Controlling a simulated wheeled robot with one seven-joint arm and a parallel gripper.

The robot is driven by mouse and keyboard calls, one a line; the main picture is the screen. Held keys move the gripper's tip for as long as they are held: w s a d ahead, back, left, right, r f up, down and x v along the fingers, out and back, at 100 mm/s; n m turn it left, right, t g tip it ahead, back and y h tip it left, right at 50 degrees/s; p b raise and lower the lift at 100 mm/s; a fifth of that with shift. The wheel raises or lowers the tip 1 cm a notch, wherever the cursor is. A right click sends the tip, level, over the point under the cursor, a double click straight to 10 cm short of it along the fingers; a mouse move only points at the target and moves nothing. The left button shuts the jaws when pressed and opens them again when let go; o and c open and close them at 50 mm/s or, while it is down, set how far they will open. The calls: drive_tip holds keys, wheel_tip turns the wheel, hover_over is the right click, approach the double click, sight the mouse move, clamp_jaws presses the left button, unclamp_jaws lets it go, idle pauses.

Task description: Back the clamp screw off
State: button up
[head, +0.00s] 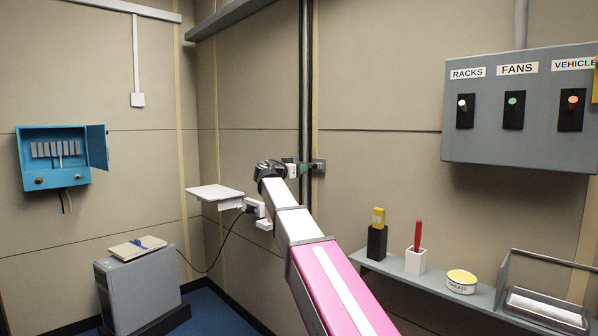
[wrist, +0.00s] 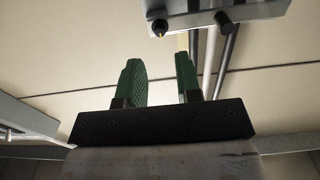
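A small dark bracket (head: 319,167), which looks like the clamp, sits on the tall dark pole (head: 306,80) in the head view. I cannot make out its screw. My gripper (head: 305,168) is close by it, with a green finger overlapping the pole in the picture; I cannot tell whether it touches. In the wrist view my gripper's two green fingers (wrist: 161,78) stand apart with only wall and poles behind the gap. Beyond the fingertips are a grey plate (wrist: 262,10), a black knob-like part with a yellow spot (wrist: 160,27) and a black cylinder (wrist: 228,21).
A grey switch box (head: 520,140) is on the right wall. A white wall shelf (head: 213,192), a blue cabinet (head: 55,157) and a grey case (head: 140,292) are at left.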

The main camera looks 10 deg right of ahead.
sight(313, 167)
drive_tip(key=shift+x, duration=3.3)
clamp_jaws()
